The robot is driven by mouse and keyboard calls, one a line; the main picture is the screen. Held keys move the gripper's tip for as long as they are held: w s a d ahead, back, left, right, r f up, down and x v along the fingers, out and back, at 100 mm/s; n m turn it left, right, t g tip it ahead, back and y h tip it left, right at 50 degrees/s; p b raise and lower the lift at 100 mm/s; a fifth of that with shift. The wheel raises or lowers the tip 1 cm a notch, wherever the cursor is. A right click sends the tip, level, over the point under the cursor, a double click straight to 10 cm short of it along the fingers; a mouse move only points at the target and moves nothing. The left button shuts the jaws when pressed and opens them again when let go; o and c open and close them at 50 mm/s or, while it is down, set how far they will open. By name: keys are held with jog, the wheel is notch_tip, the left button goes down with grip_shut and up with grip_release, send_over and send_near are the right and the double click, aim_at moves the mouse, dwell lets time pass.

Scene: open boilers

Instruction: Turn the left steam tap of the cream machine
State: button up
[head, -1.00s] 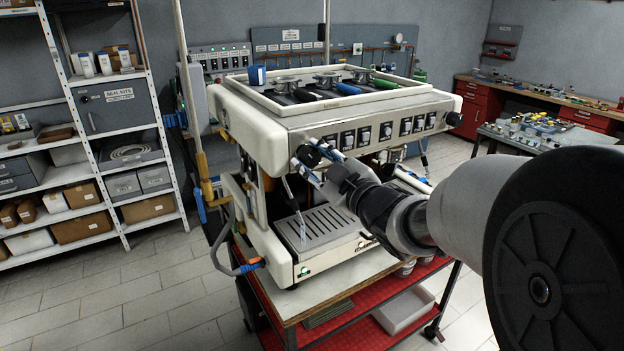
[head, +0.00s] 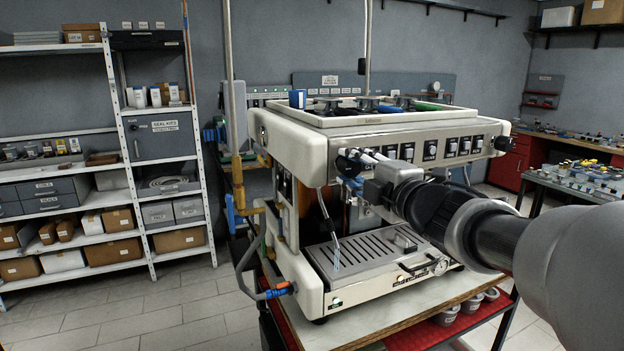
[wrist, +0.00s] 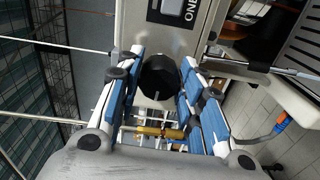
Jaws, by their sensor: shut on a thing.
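The cream machine (head: 395,145) stands on a cart, its front towards me. Its left steam tap has a round black knob (wrist: 158,80), seen in the wrist view against the cream front panel. My gripper (wrist: 161,68) has its blue-padded fingers on either side of this knob and is shut on it. In the head view my gripper (head: 358,168) is at the front left corner of the machine, and its fingers and wrist mostly hide the knob. A thin steam wand (head: 328,228) hangs below over the drip tray. The right tap's black knob (head: 504,143) is free.
Pipes and hoses (head: 248,235) run along the machine's left side. A shelf rack (head: 140,190) stands at the left, a red bench (head: 510,160) at the right.

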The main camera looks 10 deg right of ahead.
jog(key=shift+r+n+b, duration=0.1)
jog(key=shift+n+b, duration=0.3)
jog(key=shift+n, duration=0.2)
jog(key=o, duration=1.1)
jog(key=shift+c, duration=0.2)
jog(key=v, duration=0.7)
jog(key=shift+s, duration=0.2)
